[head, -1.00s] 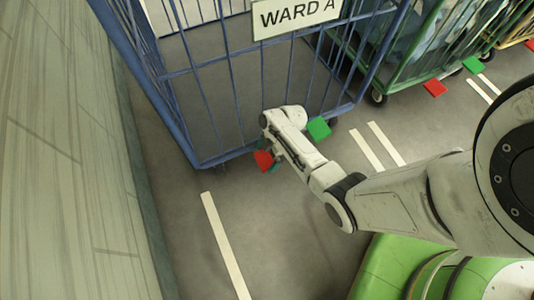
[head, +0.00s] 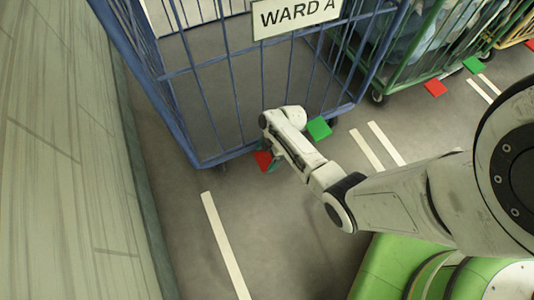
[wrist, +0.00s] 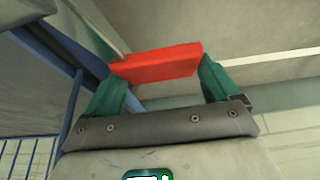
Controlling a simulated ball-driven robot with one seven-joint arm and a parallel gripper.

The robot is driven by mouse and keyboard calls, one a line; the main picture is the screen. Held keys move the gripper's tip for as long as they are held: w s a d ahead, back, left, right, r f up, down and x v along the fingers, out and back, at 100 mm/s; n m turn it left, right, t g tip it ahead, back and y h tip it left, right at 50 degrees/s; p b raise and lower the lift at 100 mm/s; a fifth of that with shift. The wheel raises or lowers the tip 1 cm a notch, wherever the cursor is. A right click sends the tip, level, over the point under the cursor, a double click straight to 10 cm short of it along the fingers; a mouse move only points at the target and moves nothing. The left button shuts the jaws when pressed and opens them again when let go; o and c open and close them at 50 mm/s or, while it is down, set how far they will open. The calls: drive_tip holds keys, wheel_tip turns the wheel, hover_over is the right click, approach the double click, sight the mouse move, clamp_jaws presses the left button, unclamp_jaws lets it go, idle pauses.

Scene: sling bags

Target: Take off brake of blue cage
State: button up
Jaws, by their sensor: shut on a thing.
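The blue cage (head: 190,68) stands at the upper left of the head view, with a "WARD A" sign (head: 295,14) on it. A red pedal (head: 263,160) and a green pedal (head: 319,128) stick out at its near bottom edge. My gripper (head: 270,163) is low at the red pedal, and my wrist partly hides it. In the wrist view the red pedal (wrist: 156,66) lies between the two teal fingers of my gripper (wrist: 158,82), which are shut on it.
A green cage (head: 420,50) with bags stands at the upper right, with its own red pedal (head: 435,88) and green pedal (head: 474,64). A wall (head: 60,150) runs along the left. Floor with white lines (head: 225,245) is clear in front.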

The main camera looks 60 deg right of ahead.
drive_tip(key=shift+s+d+r+t+y+p, duration=0.1)
drive_tip(key=shift+d+r+t+y+p, duration=0.1)
drive_tip(key=shift+r+t+y, duration=0.65)
drive_tip(key=shift+s+d+r+t+y+p, duration=0.15)
drive_tip(key=shift+r+t+y, duration=0.3)
drive_tip(key=shift+r+y, duration=0.75)
drive_tip(key=shift+d+r+p, duration=0.15)
drive_tip(key=shift+r+p, duration=0.25)
drive_tip(key=shift+r, duration=0.4)
drive_tip(key=shift+s+d+r+h, duration=0.2)
drive_tip(key=shift+d+r+h, duration=0.05)
drive_tip(key=shift+r, duration=0.05)
drive_tip(key=shift+d, duration=0.1)
drive_tip(key=o, duration=1.2)
drive_tip(key=shift+s+d, duration=0.1)
drive_tip(key=shift+d, duration=0.05)
drive_tip(key=shift+o, duration=0.2)
drive_tip(key=p+v, duration=0.3)
drive_tip(key=v, duration=0.7)
drive_tip(key=shift+d+r+p, duration=0.2)
drive_tip(key=shift+r+p, duration=0.05)
drive_tip(key=shift+p, duration=0.15)
